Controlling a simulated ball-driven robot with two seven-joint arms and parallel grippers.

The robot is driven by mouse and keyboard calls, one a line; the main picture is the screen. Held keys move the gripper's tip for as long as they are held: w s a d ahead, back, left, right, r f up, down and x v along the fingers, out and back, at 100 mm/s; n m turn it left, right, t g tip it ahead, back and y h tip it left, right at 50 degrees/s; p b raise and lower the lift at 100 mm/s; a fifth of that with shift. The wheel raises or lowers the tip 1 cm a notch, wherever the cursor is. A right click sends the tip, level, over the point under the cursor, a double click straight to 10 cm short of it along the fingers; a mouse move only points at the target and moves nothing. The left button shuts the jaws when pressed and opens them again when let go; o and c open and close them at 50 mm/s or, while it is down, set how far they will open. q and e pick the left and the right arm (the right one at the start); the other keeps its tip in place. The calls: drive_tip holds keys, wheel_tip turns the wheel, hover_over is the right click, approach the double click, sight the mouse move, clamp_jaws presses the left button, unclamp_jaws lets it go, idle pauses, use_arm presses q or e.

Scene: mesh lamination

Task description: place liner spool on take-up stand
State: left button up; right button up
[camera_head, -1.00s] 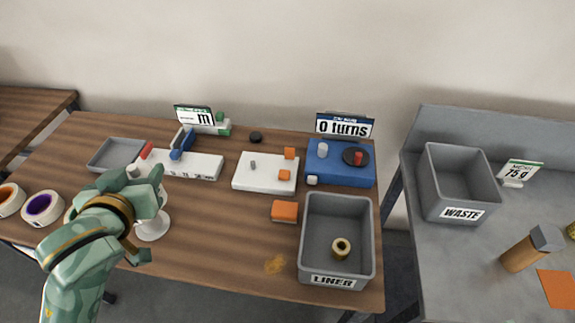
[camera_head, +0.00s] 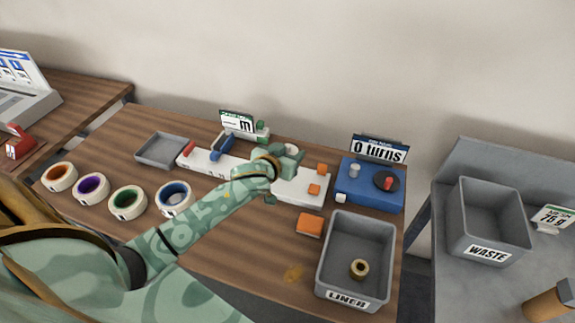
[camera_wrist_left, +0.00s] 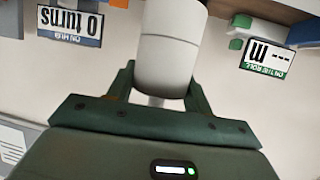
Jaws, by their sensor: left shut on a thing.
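My left gripper (camera_head: 284,163) is over the middle of the wooden table, near the white board (camera_head: 300,190). It is shut on a white cylinder (camera_head: 291,149), which fills the space between the fingers in the left wrist view (camera_wrist_left: 168,65). It looks like the liner spool, but no label on it is readable. The blue unit (camera_head: 356,193), seemingly the take-up stand, stands to the right. It carries a black disc (camera_head: 380,177) with a red peg, a grey-white post (camera_head: 355,170) and a "0 turns" sign (camera_head: 380,149). My right gripper is out of view.
Several rolls, including a blue-cored one (camera_head: 174,190), line the table's left front. An empty grey tray (camera_head: 144,163) lies behind. The grey LINER bin (camera_head: 328,240) holds a small roll (camera_head: 359,269). An orange block (camera_head: 310,225) lies beside it. The WASTE bin (camera_head: 465,240) is right.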

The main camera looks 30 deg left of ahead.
use_arm(q)
drive_tip(key=f, duration=0.1)
drive_tip(key=w+a+f, duration=0.1)
drive_tip(key=w+f+b, duration=0.1)
drive_tip(key=shift+a, duration=0.4)
drive_tip(key=shift+f+b, duration=0.55)
drive_tip(key=shift+f, duration=1)
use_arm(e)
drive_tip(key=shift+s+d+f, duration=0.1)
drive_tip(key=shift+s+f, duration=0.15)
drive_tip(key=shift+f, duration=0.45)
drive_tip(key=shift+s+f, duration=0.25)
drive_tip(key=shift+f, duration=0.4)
use_arm(q)
drive_tip(key=shift+s+f, duration=0.1)
drive_tip(key=shift+f, duration=0.1)
drive_tip(key=o, duration=1.1)
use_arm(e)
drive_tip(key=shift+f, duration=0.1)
use_arm(q)
drive_tip(key=shift+r, duration=0.1)
drive_tip(key=shift+r, duration=0.2)
drive_tip(key=p+v, duration=0.3)
drive_tip(key=v, duration=0.9)
drive_tip(key=shift+f, duration=0.1)
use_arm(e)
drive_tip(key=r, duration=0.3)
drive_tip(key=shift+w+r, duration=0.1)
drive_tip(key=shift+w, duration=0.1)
